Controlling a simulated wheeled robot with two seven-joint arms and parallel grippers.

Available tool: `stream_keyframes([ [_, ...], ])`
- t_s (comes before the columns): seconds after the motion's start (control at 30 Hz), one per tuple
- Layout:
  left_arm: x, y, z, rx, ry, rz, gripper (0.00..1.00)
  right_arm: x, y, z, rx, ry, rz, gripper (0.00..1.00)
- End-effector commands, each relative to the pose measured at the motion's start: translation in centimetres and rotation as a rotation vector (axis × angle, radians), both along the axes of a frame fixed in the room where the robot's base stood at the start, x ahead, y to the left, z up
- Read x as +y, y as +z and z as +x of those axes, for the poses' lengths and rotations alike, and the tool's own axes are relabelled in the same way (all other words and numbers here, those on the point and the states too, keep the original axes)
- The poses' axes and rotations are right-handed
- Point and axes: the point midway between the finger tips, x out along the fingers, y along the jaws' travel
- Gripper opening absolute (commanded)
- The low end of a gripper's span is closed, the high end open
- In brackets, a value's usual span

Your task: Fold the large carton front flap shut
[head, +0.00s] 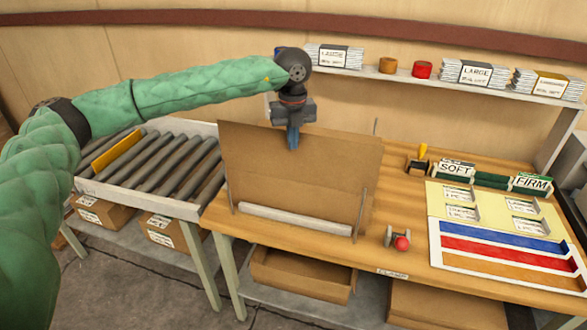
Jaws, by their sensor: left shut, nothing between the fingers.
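The large carton (265,175) shows as broad brown cardboard standing on the left half of the wooden table. A faint crease runs across it, and the part above the crease leans up and back. I cannot tell which part is the front flap. My left gripper (293,140) comes down at the carton's upper edge with its blue fingertips pointing down, overlapping the cardboard in the picture. It is shut and empty. I cannot tell whether it touches the cardboard. My right gripper is not in view.
A pale bar (295,219) and thin upright posts (361,212) border the carton. A roller conveyor (165,165) stands left. A clamp with a red knob (402,243), label holders (455,169) and a coloured strip tray (505,250) lie right. A shelf (420,82) runs behind.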

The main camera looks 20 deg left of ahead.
Motion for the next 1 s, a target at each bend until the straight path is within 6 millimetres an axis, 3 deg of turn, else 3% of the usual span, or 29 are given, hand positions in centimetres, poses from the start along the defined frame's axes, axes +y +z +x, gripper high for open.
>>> stream_keyframes([
  [1.0, -0.2, -1.0, 5.3, 0.000, 0.001, 0.000, 0.00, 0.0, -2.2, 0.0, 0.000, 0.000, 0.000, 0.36],
])
